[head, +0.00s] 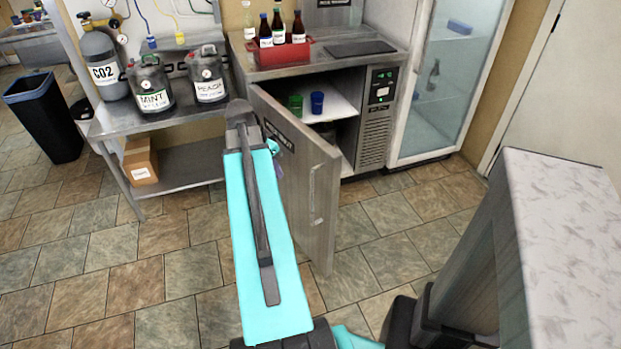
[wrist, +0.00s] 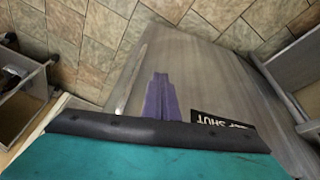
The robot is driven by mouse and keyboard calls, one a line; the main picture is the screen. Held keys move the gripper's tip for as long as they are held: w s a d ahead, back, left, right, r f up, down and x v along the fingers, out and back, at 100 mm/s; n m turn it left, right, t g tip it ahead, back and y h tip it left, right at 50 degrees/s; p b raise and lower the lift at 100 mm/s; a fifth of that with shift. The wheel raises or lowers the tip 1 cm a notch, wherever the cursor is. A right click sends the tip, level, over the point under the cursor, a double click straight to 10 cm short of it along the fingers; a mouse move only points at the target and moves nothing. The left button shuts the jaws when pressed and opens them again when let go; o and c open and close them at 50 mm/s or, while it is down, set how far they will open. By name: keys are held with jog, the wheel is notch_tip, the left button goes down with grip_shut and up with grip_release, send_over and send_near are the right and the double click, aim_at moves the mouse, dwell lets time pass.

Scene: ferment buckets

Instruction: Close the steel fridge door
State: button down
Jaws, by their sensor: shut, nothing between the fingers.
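The steel fridge door (head: 300,185) stands open, swung out from its left edge toward me. Its outer face shows a dark label and a vertical handle (head: 315,195) near the free edge. The fridge (head: 375,120) behind it is open, with a shelf inside. In the wrist view the door (wrist: 215,80) fills the middle and right, with its "KEEP SHUT" label (wrist: 222,119) upside down. My gripper's purple fingers (wrist: 159,78) are shut and empty in front of the door's outer face. I cannot tell if they touch it. My arm mostly hides the gripper in the head view.
A green cup (head: 296,104) and a blue cup (head: 317,102) stand on the fridge shelf. A red crate of bottles (head: 282,52) sits on top. A steel table (head: 185,118) with kegs is at left. A pale counter (head: 565,220) is at right. Tiled floor lies clear before the fridge.

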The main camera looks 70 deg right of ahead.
aim_at(311, 173)
jog(key=s+d+r+m, duration=0.1)
jog(key=s, duration=0.1)
jog(key=s+d+r+m, duration=0.1)
jog(key=s+r, duration=0.1)
jog(key=shift+d+r, duration=0.1)
jog(key=shift+d, duration=0.3)
jog(key=shift+s+d+f, duration=0.7)
jog(key=shift+d+f, duration=0.35)
jog(key=shift+f, duration=0.5)
jog(key=shift+s+d+f, duration=0.75)
jog(key=shift+d+f, duration=0.3)
jog(key=shift+f, duration=0.55)
jog(key=shift+s+d+f, duration=0.7)
jog(key=shift+d+f, duration=0.35)
jog(key=shift+f, duration=0.5)
